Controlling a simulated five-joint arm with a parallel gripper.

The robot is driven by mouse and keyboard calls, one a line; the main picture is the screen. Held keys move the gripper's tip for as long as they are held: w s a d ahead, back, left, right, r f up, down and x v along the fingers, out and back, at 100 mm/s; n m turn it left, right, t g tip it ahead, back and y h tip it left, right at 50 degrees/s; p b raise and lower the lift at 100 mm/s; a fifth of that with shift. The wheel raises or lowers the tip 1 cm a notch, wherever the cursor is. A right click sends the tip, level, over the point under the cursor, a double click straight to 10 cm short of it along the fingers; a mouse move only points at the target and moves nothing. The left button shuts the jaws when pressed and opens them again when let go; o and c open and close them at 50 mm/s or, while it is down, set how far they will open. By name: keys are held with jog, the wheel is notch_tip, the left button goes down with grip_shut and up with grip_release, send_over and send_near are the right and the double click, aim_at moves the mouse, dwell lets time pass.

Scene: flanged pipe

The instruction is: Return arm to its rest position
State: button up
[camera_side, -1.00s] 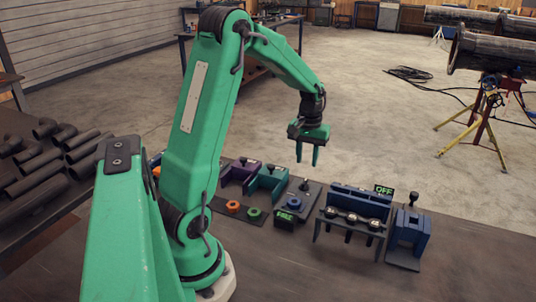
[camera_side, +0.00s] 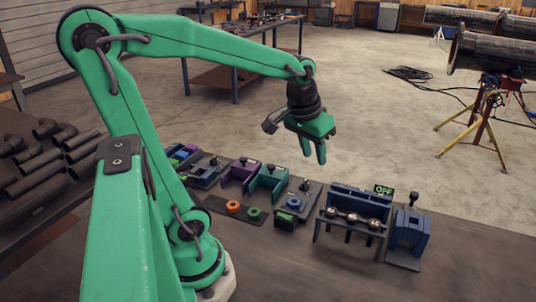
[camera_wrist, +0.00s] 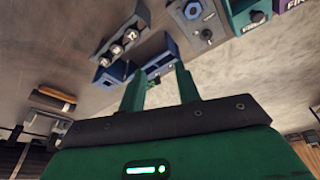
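My green gripper (camera_side: 313,152) hangs in the air above and behind the row of fixtures, touching nothing in the side view. Its two fingers point down, with a gap between them. In the wrist view the fingers of my gripper (camera_wrist: 160,85) stand apart with nothing held between them. My arm is raised, with its elbow high at the upper left and its forearm reaching right.
Below stand a purple bracket (camera_side: 238,174), a teal bracket (camera_side: 268,182), a blue fixture with three knobs (camera_side: 352,206) and a blue block stand (camera_side: 409,233). Orange (camera_side: 233,207) and green (camera_side: 253,214) rings lie in front. Dark pipes (camera_side: 45,170) lie left. The air around the gripper is clear.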

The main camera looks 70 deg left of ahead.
jog(key=s+d+r+m+t, duration=0.1)
jog(key=s+d+m+t, duration=0.1)
jog(key=s+d, duration=0.4)
jog(key=shift+s+d+r+m+h, duration=0.3)
jog(key=shift+s+d+m+h, duration=0.1)
jog(key=shift+s+m, duration=0.55)
